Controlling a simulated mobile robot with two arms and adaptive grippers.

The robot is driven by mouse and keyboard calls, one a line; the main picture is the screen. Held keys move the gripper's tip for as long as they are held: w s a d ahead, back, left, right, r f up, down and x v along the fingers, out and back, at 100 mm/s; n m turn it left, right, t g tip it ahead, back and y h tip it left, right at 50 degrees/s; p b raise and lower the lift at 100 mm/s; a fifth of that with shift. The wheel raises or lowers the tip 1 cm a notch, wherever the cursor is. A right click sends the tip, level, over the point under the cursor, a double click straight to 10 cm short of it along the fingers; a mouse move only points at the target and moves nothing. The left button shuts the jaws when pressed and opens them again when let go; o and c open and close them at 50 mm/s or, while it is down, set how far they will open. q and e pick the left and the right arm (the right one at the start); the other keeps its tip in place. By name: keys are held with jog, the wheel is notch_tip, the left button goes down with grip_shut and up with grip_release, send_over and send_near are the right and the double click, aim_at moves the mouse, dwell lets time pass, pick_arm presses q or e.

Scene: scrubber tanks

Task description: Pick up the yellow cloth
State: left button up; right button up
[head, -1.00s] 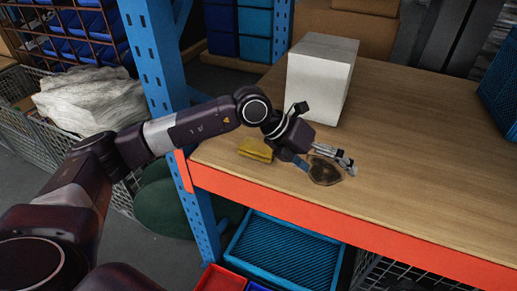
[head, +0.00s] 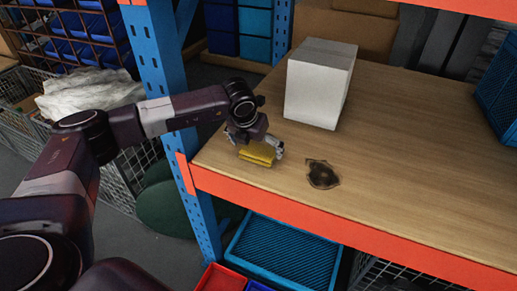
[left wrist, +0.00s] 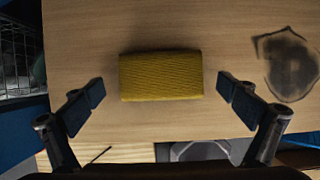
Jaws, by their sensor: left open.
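The yellow cloth (head: 258,153) lies on the wooden shelf top near its front left corner. In the left wrist view it is a folded, ribbed block (left wrist: 161,76). My left gripper (head: 255,147) is over the cloth, with its fingers pointing down. In the left wrist view my left gripper (left wrist: 162,103) is open, one finger to each side of the cloth, with gaps on both sides. My right gripper is in neither view.
A dark stain (head: 322,174) marks the wood right of the cloth. A white box (head: 319,85) stands behind. A blue upright post (head: 164,70) is at the left, and an orange beam (head: 330,222) edges the shelf.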

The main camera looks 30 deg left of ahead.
aim_at(258, 151)
pick_arm(q)
jog(key=shift+w+f, duration=0.3)
jog(key=shift+f, duration=0.3)
jog(key=c, duration=1.1)
jog(key=shift+r, duration=0.1)
jog(key=shift+c, duration=0.2)
notch_tip(258, 151, up, 9)
jog(key=b, duration=0.3)
jog(key=shift+r, duration=0.4)
jog(key=o, duration=0.5)
jog(key=c, duration=0.5)
jog(key=shift+o, duration=0.2)
